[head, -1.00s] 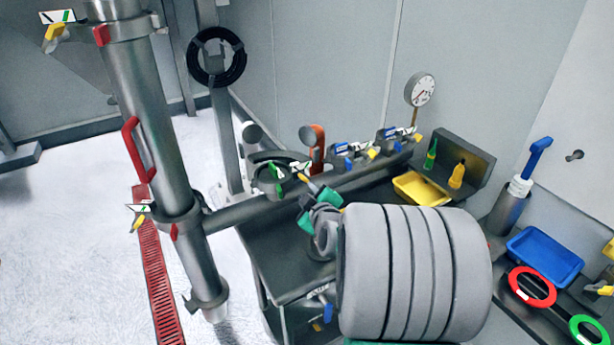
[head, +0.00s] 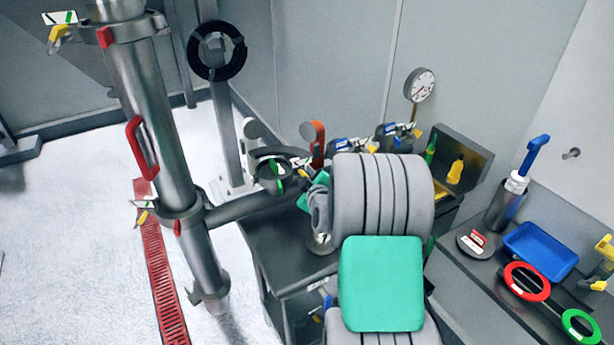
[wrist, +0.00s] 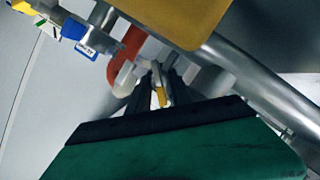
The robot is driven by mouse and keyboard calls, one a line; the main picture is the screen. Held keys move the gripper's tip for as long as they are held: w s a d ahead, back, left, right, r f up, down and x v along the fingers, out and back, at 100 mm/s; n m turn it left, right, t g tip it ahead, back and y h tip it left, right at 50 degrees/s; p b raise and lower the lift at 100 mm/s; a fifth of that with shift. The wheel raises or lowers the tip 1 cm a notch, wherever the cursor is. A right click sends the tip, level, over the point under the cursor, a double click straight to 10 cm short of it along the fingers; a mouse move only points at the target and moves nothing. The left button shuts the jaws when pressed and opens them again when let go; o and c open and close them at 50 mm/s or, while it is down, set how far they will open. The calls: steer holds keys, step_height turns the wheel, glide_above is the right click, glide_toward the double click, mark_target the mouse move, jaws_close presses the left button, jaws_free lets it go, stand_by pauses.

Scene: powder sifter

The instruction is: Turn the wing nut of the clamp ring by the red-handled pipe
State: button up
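The tall steel pipe (head: 160,120) with a red handle (head: 141,148) stands at the left of the head view. Its clamp rings, upper (head: 128,30) and lower (head: 181,209), have yellow wing nuts. My gripper (wrist: 160,88) is at the horizontal pipe (wrist: 265,85), right of the tall pipe in the head view, where my arm largely hides it. In the wrist view its dark fingers are apart, with a small yellow piece (wrist: 160,97) between them. I cannot tell whether they touch it. An orange-red upright handle (head: 317,142) stands just behind; it also shows in the wrist view (wrist: 126,55).
More clamps with blue tags and yellow nuts (head: 385,135) line the horizontal pipe. A dark bench (head: 285,250) lies below. A blue tray (head: 540,250), red ring (head: 527,282) and green ring (head: 581,327) are at the right. The floor at the left is open.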

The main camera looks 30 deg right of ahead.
jaws_close()
steer(key=shift+b, duration=0.3)
steer(key=m+b, duration=0.1)
steer(key=m+y+b, duration=0.1)
steer(key=b, duration=0.1)
steer(key=shift+d+f+m, duration=0.1)
steer(key=shift+f+m, duration=0.05)
steer(key=shift+m, duration=0.15)
steer(key=m+y+b, duration=0.2)
steer(key=m+b, duration=0.1)
steer(key=shift+d+y, duration=0.15)
steer(key=shift+y, duration=0.15)
steer(key=m+y+b, duration=0.2)
steer(key=m, duration=0.1)
steer(key=shift+d, duration=0.1)
steer(key=m+y, duration=0.2)
steer(key=m, duration=0.1)
steer(key=shift+y, duration=0.3)
steer(key=shift+r, duration=0.2)
